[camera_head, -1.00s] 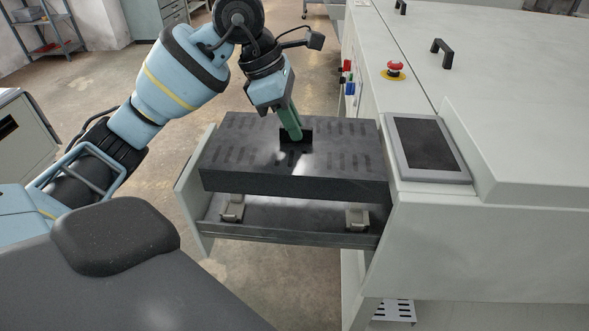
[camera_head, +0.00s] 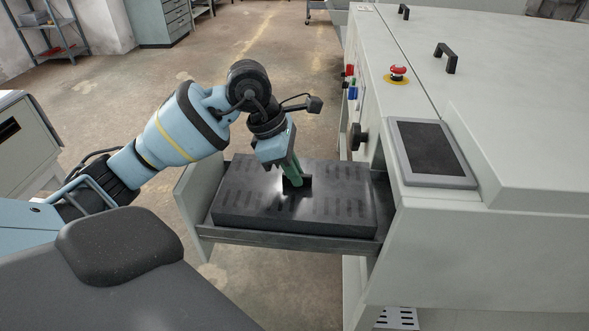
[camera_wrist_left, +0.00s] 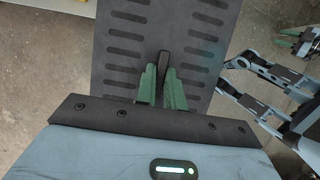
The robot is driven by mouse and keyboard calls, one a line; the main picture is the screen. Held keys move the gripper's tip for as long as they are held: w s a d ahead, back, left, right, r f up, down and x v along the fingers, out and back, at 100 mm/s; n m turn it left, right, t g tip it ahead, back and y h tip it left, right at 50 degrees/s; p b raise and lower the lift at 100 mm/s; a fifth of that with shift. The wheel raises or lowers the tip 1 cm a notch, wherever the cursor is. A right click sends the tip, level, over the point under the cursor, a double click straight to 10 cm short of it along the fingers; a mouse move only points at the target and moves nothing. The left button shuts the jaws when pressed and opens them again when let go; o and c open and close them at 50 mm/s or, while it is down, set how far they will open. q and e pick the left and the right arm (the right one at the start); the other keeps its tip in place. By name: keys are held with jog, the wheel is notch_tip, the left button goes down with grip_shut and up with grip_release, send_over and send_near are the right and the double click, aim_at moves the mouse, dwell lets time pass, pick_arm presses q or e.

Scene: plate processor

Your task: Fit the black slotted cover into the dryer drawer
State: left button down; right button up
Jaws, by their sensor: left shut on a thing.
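The black slotted cover (camera_head: 340,206) sits low in the open dryer drawer (camera_head: 215,235), roughly level, with its top standing above the front rail. Whether it rests fully on the drawer floor is hidden. My left gripper (camera_head: 296,182) reaches down to the middle of the cover and is shut on its handle. In the left wrist view the green fingers (camera_wrist_left: 162,88) close on the dark upright handle (camera_wrist_left: 164,62), and the slotted cover (camera_wrist_left: 125,45) spreads beneath them. My right gripper (camera_wrist_left: 290,40) appears at the upper right edge of the left wrist view, only partly; its jaw state is unclear.
The white machine (camera_head: 480,250) with a touch panel (camera_head: 430,153) and a red emergency button (camera_head: 397,72) borders the drawer on the right. The drawer's pale front panel (camera_head: 190,195) stands at the left. Bare floor lies behind the drawer.

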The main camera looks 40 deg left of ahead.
pick_arm(q)
jog(key=shift+f, duration=0.2)
jog(key=c, duration=1.9)
grip_release()
jog(key=shift+f, duration=0.15)
jog(key=shift+c, duration=0.2)
jog(key=o, duration=0.4)
jog(key=shift+o, duration=0.2)
jog(key=shift+r, duration=0.65)
jog(key=v, duration=1.1)
jog(key=shift+s+a+r, duration=0.15)
jog(key=shift+r, duration=0.05)
jog(key=shift+f, duration=0.1)
